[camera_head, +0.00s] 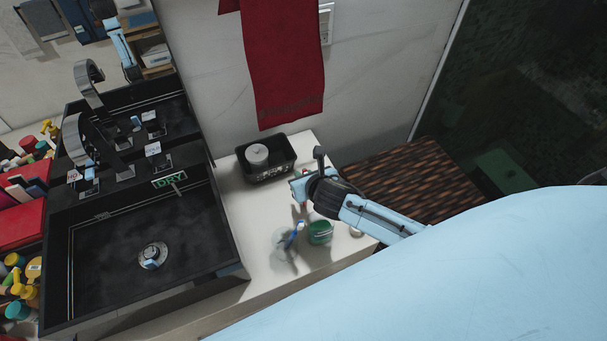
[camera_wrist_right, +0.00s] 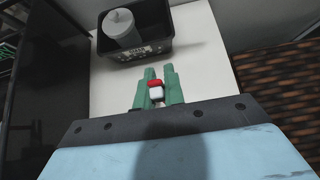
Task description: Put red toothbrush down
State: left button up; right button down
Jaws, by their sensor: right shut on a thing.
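My right gripper (camera_head: 298,188) is above the white counter, between the black basket and the clear cup. In the right wrist view its green fingers (camera_wrist_right: 160,88) are shut on a small red and white thing, the red toothbrush (camera_wrist_right: 155,85), seen nearly end-on. Most of the toothbrush is hidden in the head view by the gripper and wrist. A clear cup (camera_head: 283,250) with a blue toothbrush (camera_head: 294,236) leaning in it stands on the counter below the gripper. My left gripper is not in view.
A black basket (camera_head: 285,172) holding a white cylindrical item (camera_head: 257,155) stands at the counter's back. A green-topped jar (camera_head: 320,232) is beside the cup. A black sink (camera_head: 130,265) lies left. Bare counter (camera_head: 250,230) shows between sink and gripper. A red towel (camera_head: 284,70) hangs behind.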

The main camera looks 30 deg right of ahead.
jog(key=c, duration=1.5)
grip_release()
jog(key=shift+f, duration=0.1)
jog(key=p+v, duration=0.1)
jog(key=v, duration=1.1)
jog(key=shift+p, duration=0.35)
